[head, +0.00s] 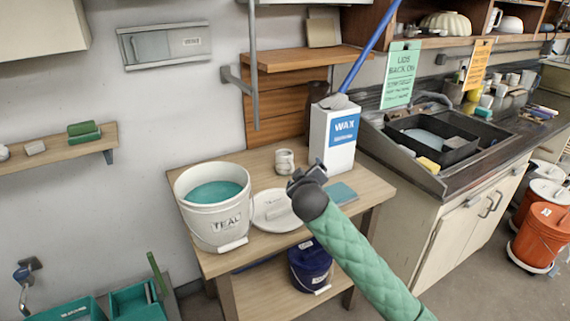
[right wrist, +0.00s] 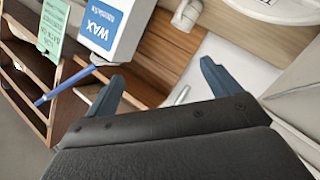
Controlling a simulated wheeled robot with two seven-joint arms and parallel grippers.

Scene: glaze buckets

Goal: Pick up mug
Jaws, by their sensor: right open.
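A small cream mug (head: 285,161) stands on the wooden table (head: 378,190), between the teal glaze bucket and the wax box. It also shows at the top of the right wrist view (right wrist: 186,14), beyond the fingers. My right gripper (head: 303,178) is in front of the mug in the head view, apart from it. In the right wrist view its two fingers (right wrist: 162,75) are spread and nothing is between them. My left gripper is in neither view.
A white bucket of teal glaze (head: 215,205) stands left, with a white lid (head: 272,211) beside it. A teal flat block (head: 341,193) lies near the table's right edge.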

